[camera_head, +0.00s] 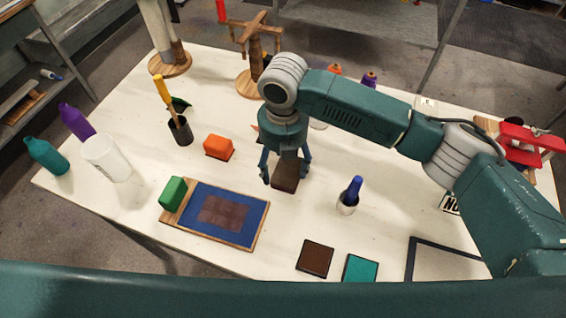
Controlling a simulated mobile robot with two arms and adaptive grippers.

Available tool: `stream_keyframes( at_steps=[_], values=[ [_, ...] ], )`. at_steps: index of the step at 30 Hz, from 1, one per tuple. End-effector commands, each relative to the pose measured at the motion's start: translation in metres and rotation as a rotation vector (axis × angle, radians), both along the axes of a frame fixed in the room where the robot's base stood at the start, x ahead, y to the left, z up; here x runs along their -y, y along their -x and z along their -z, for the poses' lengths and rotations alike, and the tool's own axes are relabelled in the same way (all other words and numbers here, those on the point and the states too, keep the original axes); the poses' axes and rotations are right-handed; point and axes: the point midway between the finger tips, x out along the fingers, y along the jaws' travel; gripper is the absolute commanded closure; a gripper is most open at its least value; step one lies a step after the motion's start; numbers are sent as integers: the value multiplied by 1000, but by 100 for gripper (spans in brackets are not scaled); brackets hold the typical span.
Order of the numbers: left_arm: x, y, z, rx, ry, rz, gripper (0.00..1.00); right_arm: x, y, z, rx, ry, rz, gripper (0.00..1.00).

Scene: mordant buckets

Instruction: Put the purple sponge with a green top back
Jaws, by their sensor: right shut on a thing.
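My right gripper (285,174) points down over the middle of the table, shut on a dark brownish block (285,184). The gripper hides much of the block's top, so I cannot tell whether it is the purple sponge with a green top. I cannot tell whether the block touches the table. A green block (172,193) sits at the left end of a wooden board with a blue mat (233,238). An orange block (218,146) stands on the table beyond the board. My left gripper is not in view.
A white bucket (106,159) and teal (47,156) and purple (76,123) bottles stand at the left. A dark cup with tools (180,131) is behind the board. Brown (315,257) and teal (360,269) squares lie in front.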

Motion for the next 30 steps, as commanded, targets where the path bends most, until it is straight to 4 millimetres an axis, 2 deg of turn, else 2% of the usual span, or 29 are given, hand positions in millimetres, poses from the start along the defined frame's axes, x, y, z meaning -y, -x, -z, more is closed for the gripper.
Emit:
stream_keyframes(
  at_steps=[3, 4, 6, 7, 15, 19, 23, 30],
  values=[
    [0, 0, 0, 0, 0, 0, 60, 0, 0, 3, 0, 1, 0, 52],
    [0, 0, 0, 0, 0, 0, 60, 0, 0, 3, 0, 0, 0, 29],
    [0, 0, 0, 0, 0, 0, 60, 0, 0, 3, 0, 0, 0, 15],
    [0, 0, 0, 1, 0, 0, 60, 0, 0, 3, 0, 0, 0, 12],
    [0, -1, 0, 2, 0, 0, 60, 0, 0, 2, 0, 0, 0, 12],
    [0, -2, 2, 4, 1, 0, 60, 0, -1, -5, 1, -1, 1, 12],
    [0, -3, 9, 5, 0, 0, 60, 0, -1, -25, 4, -2, -1, 12],
    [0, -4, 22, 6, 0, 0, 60, -1, -1, -78, 5, -2, -1, 12]
  ],
)
